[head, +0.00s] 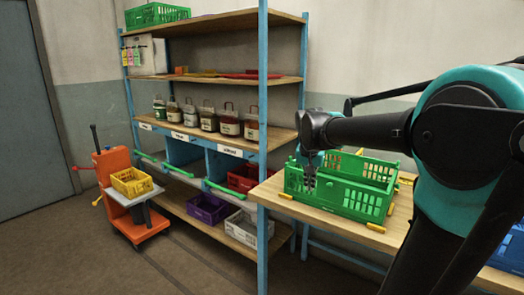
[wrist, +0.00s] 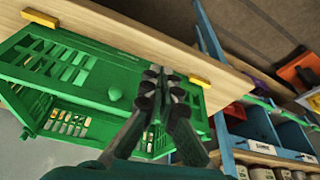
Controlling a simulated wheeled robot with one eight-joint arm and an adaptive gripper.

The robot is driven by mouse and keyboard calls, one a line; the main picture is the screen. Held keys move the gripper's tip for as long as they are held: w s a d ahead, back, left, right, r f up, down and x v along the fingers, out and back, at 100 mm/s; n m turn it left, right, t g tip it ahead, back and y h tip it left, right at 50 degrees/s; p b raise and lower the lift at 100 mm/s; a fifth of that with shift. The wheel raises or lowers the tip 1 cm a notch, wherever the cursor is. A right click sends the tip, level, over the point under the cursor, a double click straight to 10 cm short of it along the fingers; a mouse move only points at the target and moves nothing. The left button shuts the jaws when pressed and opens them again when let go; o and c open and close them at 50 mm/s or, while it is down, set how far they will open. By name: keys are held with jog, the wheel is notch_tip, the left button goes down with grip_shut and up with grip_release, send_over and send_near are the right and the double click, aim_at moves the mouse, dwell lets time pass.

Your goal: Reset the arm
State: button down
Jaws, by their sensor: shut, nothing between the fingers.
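My gripper (head: 309,182) points down at the left end of a green crate (head: 345,208) on the wooden table (head: 275,195). In the head view its fingers overlap the crate's left end; I cannot tell whether they touch it. In the wrist view my gripper (wrist: 161,88) has its dark fingertips together with nothing between them, in front of the green crate (wrist: 85,50). My arm reaches in from the right of the head view. The crate's far inside is partly hidden by my arm.
A blue-framed shelf (head: 215,77) with several jars stands left of the table. Purple (head: 207,208) and grey (head: 245,229) crates sit on its low board. An orange cart (head: 118,185) carries a yellow basket (head: 132,182). Floor is open before the cart. A blue crate (head: 508,252) is at right.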

jog(key=s+d+f+n, duration=0.1)
jog(key=s+f+n, duration=0.1)
jog(key=s+f, duration=0.8)
jog(key=s+d+f+n+y, duration=0.1)
jog(key=s+f+n, duration=0.1)
jog(key=s+f, duration=0.8)
jog(key=shift+s+d+f+n+t, duration=0.3)
jog(key=shift+d+f+t, duration=0.1)
jog(key=shift+f, duration=0.15)
